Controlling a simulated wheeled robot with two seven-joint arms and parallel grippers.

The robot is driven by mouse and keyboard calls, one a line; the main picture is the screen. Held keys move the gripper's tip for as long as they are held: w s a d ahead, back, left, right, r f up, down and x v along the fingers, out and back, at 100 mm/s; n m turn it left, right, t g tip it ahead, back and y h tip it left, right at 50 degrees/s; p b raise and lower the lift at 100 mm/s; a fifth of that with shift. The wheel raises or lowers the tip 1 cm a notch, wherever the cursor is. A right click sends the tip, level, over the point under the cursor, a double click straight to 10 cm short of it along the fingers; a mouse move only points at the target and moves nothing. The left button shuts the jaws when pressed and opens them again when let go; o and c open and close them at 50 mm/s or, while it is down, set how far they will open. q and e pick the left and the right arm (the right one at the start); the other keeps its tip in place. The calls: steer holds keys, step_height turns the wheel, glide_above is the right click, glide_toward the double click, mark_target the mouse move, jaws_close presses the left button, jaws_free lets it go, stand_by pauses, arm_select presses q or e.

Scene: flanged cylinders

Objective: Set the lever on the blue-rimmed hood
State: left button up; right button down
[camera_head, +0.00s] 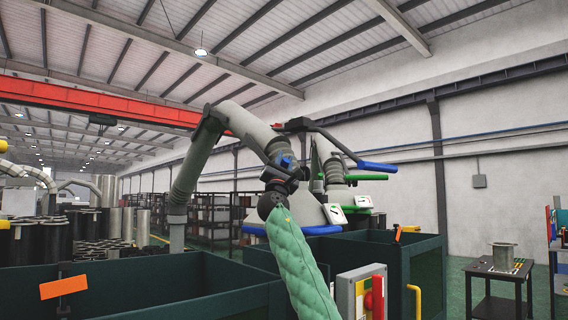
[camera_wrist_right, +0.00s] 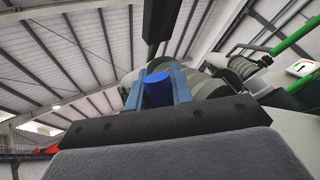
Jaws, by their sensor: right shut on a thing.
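The blue-rimmed hood is a grey cone with a blue rim (camera_head: 322,230), hanging from a jointed grey duct in the head view, partly behind my right arm. My right gripper (camera_head: 284,170) is up beside the duct just above this hood. In the right wrist view its two fingers (camera_wrist_right: 157,90) are shut on a blue cylindrical grip (camera_wrist_right: 157,88), seemingly the end of the lever. The rest of the lever is hidden by the gripper. My left gripper is not in view.
A second hood with green parts (camera_head: 366,177) stands close behind. Dark green bins (camera_head: 190,275) stand below. A side table (camera_head: 498,272) carries a flanged cylinder (camera_head: 504,256) at right.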

steer(key=c, duration=1.5)
jaws_free()
steer(key=shift+s+f, duration=0.15)
steer(key=shift+f, duration=0.1)
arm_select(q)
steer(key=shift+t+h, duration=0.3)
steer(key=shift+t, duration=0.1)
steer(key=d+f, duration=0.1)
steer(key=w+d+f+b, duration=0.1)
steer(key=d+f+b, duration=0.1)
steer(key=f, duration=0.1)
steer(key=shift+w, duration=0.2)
arm_select(e)
steer(key=v, duration=0.7)
steer(key=shift+s, duration=0.1)
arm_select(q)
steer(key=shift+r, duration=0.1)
arm_select(e)
steer(key=shift+c, duration=0.5)
